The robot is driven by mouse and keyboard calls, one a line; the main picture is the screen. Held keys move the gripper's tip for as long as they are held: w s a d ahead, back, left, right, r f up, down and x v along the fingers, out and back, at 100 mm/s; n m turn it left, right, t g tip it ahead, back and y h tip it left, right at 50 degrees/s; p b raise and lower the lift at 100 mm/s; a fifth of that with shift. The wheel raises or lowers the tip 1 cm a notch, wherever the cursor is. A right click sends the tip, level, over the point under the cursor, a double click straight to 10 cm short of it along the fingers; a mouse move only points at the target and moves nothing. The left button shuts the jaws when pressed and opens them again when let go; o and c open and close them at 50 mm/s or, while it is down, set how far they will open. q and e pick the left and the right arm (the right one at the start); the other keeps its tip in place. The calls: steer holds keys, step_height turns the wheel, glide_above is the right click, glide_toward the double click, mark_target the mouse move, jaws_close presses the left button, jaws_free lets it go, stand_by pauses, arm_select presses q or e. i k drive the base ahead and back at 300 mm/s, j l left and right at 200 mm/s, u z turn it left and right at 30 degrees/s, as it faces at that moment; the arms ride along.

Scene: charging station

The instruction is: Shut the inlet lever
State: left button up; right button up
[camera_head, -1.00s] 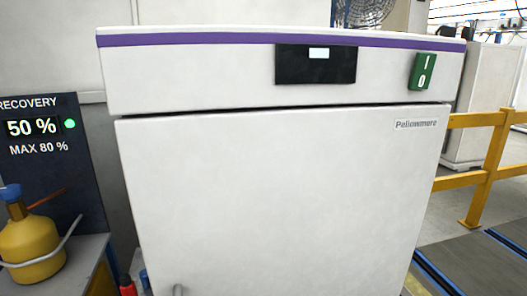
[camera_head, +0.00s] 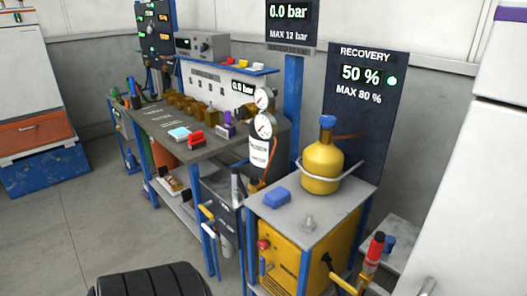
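A yellow unit (camera_head: 282,250) stands under a grey-topped bench (camera_head: 310,215) with blue legs at lower centre right. A red knob (camera_head: 263,245) and a small blue handle (camera_head: 262,266) show on its left side. A black and yellow handle (camera_head: 338,275) sticks out on its right side. I cannot tell which of these, if any, is the inlet lever, nor whether it is open or shut. The recovery panel (camera_head: 362,110) behind reads 50 % with a green light. Neither of my grippers is in view.
A yellow cylinder (camera_head: 321,168) and a blue block (camera_head: 277,197) are on the bench top. A long workbench (camera_head: 160,130) with several tools and gauges stands behind left. A white cabinet (camera_head: 470,190) borders the right. Open floor (camera_head: 70,225) lies at left.

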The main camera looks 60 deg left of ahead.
mark_target(262, 267)
steer(key=u, duration=0.45)
steer(key=k+l+u, duration=0.1)
steer(key=u, duration=0.85)
steer(key=k+u, duration=0.1)
steer(key=u, duration=0.35)
steer(key=i+j, duration=0.15)
steer(key=j, duration=0.2)
steer(key=i+j+u, duration=0.1)
steer(key=j, duration=0.25)
steer(key=i, duration=0.05)
